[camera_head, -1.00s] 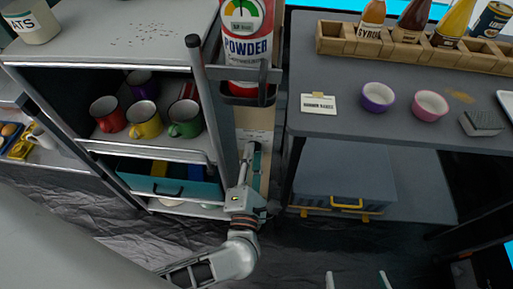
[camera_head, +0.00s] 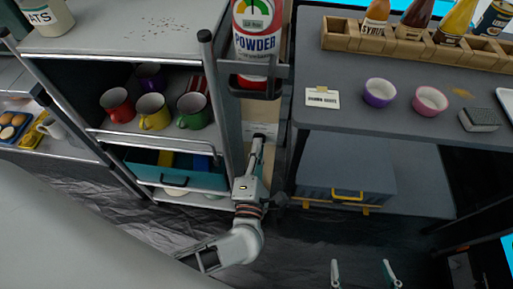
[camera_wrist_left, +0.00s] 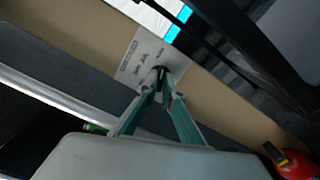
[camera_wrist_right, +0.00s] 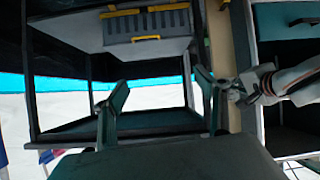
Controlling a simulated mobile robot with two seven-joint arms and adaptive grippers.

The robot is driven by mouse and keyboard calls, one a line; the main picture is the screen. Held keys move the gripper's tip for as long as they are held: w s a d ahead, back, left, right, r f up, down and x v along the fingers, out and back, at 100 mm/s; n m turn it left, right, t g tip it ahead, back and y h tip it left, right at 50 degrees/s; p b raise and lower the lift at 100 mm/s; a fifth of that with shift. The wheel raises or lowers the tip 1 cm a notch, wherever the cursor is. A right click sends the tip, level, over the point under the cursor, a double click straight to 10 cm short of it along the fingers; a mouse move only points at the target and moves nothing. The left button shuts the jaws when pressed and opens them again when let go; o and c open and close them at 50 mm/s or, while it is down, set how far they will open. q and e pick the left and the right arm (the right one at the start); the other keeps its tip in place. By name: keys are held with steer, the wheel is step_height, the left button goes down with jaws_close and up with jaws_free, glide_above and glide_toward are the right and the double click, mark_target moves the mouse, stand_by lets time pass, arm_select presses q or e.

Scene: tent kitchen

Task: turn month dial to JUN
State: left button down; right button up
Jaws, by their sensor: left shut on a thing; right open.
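A white card with small dark print (camera_head: 262,130) is fixed to the tan post under the red extinguisher (camera_head: 258,45). In the left wrist view the card (camera_wrist_left: 145,52) carries a small dark round knob (camera_wrist_left: 160,70), which I take for the month dial. My left gripper (camera_head: 258,140) reaches up to the card. In its wrist view the fingertips (camera_wrist_left: 160,88) are closed together on the knob. The printed months and the dial's setting are too small to read. My right gripper (camera_head: 361,264) is open and empty, low in front of the right table.
A shelf with several mugs (camera_head: 152,112) and a teal drawer (camera_head: 175,172) stands left of the post. The extinguisher's black bracket (camera_head: 255,85) juts out above my left gripper. Right is a grey table (camera_head: 440,85) with bowls and bottles, a grey box (camera_head: 345,165) beneath.

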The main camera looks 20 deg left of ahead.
arm_select(q)
steer(key=shift+m+p, duration=2.05)
steer(key=shift+m, duration=1.05)
arm_select(e)
steer(key=shift+g+h, duration=0.5)
steer(key=shift+s+d+f, duration=0.55)
steer(key=shift+s+d, duration=0.05)
steer(key=shift+d, duration=0.2)
steer(key=shift+s+d+f, duration=0.55)
steer(key=shift+d, duration=0.25)
